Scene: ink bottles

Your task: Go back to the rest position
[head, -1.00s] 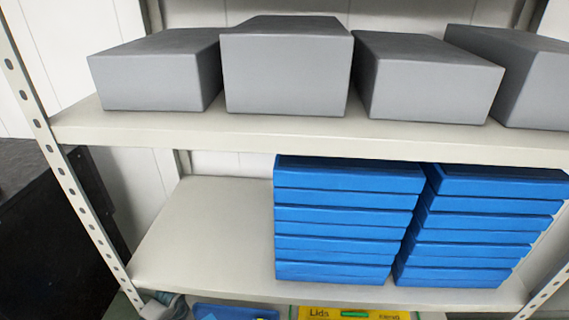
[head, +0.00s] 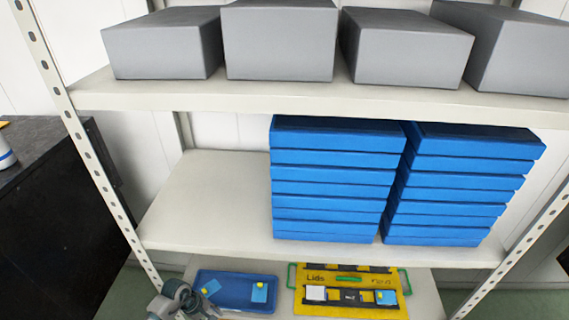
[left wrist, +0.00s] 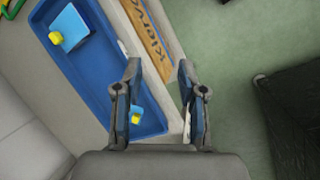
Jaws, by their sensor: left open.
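My left gripper (left wrist: 163,100) is open in the left wrist view, its two fingers apart with nothing between them. In the head view part of my left arm shows at the bottom left, beside a blue tray (head: 207,275). The tray's rim also shows in the left wrist view (left wrist: 92,98), left of the fingers and partly hidden by one. A blue piece with a yellow knob (head: 259,292) lies in the tray, and another (head: 211,287) lies at its left. My right gripper is in neither view.
A yellow case marked "Lids" (head: 345,307) stands right of the tray on the lower shelf. Stacked blue boxes (head: 330,185) fill the middle shelf's right; its left (head: 195,200) is bare. Grey boxes (head: 280,45) line the top shelf. A black cabinet (head: 50,230) stands at left.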

